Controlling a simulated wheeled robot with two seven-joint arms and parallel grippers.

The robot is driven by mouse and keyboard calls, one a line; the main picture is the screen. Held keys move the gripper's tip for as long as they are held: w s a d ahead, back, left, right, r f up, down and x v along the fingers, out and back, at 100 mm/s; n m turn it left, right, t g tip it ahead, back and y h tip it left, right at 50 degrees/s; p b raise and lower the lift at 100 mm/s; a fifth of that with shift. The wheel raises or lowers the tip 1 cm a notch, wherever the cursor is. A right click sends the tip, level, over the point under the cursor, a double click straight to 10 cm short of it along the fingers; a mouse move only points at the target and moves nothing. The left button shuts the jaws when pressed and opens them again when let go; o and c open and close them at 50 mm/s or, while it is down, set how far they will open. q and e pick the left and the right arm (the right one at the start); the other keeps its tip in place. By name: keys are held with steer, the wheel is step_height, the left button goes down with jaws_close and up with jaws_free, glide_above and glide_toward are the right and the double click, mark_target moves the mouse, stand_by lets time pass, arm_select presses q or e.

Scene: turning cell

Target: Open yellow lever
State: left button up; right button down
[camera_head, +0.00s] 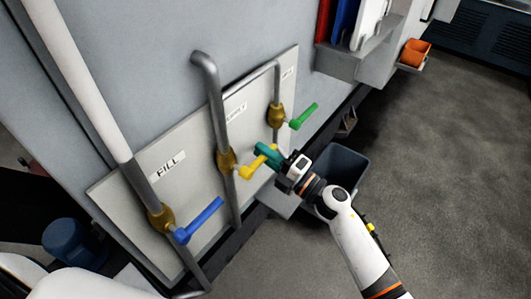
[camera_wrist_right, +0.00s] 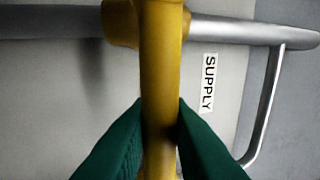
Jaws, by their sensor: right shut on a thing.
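The yellow lever (camera_head: 258,164) sits on a brass valve (camera_head: 227,160) on the middle pipe of the wall panel, and sticks out to the right. My right gripper (camera_head: 268,156), with green fingers, is at the lever's outer end. In the right wrist view the yellow lever (camera_wrist_right: 161,70) runs straight down between the two green fingers (camera_wrist_right: 160,140), which press on it from both sides. My left gripper is not in view.
A blue lever (camera_head: 198,220) is on the left pipe, near the FILL label (camera_head: 168,166). A green lever (camera_head: 304,116) is on the right pipe, above my right gripper. A dark bin (camera_head: 342,166) stands behind my right wrist. Open floor lies to the right.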

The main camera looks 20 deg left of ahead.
steer(key=shift+f, duration=0.1)
steer(key=shift+s+f+m+t+p, duration=0.15)
steer(key=shift+f+m+p, duration=0.2)
steer(key=shift+m, duration=0.4)
steer(key=shift+w+f+m+t+p, duration=0.15)
steer(key=shift+f+m+p, duration=0.15)
steer(key=shift+m, duration=0.45)
steer(key=s+a+f+m+h+p, duration=0.1)
steer(key=s+f+m+p, duration=0.1)
steer(key=m, duration=0.6)
steer(key=s+a+f+m+t+h+p, duration=0.1)
steer(key=s+f+m+h+p, duration=0.1)
steer(key=m+p, duration=0.4)
steer(key=shift+s+a+f+m+t+h+p, duration=0.3)
steer(key=shift+s+f+m, duration=0.5)
steer(key=shift+s+m, duration=0.65)
steer(key=shift+w+d+m, duration=0.1)
steer(key=shift+m, duration=0.15)
steer(key=c, duration=1.4)
jaws_free()
steer(key=shift+o, duration=0.2)
